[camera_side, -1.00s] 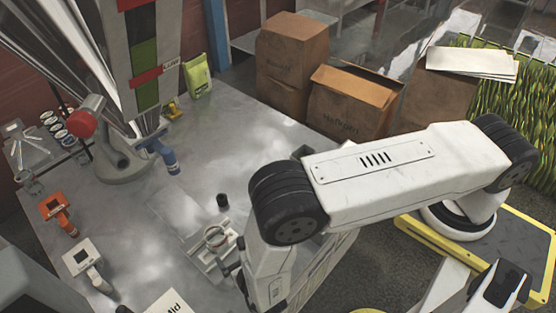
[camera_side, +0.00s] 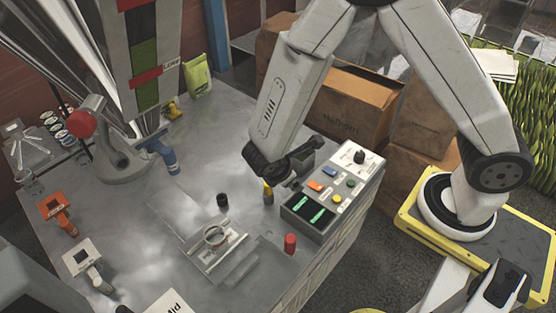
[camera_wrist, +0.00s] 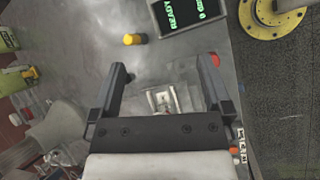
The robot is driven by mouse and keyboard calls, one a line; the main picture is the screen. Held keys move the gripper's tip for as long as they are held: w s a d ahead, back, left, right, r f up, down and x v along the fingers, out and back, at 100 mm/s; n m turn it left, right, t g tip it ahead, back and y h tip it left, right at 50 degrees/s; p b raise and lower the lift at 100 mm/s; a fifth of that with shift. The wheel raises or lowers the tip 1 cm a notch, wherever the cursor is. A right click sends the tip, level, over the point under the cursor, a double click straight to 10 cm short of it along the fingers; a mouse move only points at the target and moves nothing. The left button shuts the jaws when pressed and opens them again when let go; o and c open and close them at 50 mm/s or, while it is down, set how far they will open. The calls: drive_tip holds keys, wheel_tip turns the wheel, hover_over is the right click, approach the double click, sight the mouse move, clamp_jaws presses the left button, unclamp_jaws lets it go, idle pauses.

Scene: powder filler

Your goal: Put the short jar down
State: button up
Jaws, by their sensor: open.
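My gripper (camera_wrist: 164,75) is open in the wrist view, with its dark fingers spread wide and nothing between them. In the side view my wrist hides most of it, above the table beside the control panel. Several small containers stand upright on the table: a dark one (camera_side: 222,200), a red one (camera_side: 290,243) and a yellow-and-dark one (camera_side: 267,193). I cannot tell which is the short jar. The red one (camera_wrist: 215,60) shows by the right fingertip in the wrist view, apparently below it. The yellow one (camera_wrist: 132,39) is beyond the left fingertip.
A control panel (camera_side: 345,190) with green display text stands at the table's right edge. A metal fixture with a round ring (camera_side: 215,236) sits mid-table. The filler machine (camera_side: 120,160) rises behind. Cardboard boxes (camera_side: 350,110) stand at the back. Bare table lies left of centre.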

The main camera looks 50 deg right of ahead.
drive_tip(key=s+d+r+m+y, duration=0.2)
drive_tip(key=d+r+m+y, duration=0.1)
drive_tip(key=r+m, duration=0.2)
drive_tip(key=s+d+r+m+t+y, duration=0.1)
drive_tip(key=s+d+r+m+y, duration=0.1)
drive_tip(key=r+m, duration=0.4)
drive_tip(key=d+m+y, duration=0.1)
drive_tip(key=m, duration=0.2)
drive_tip(key=shift+s+d+r+m+t+y, duration=0.2)
drive_tip(key=shift+s+r+m+t+y, duration=0.1)
drive_tip(key=shift+s+m+y, duration=0.1)
drive_tip(key=shift+f, duration=0.1)
idle(0.3)
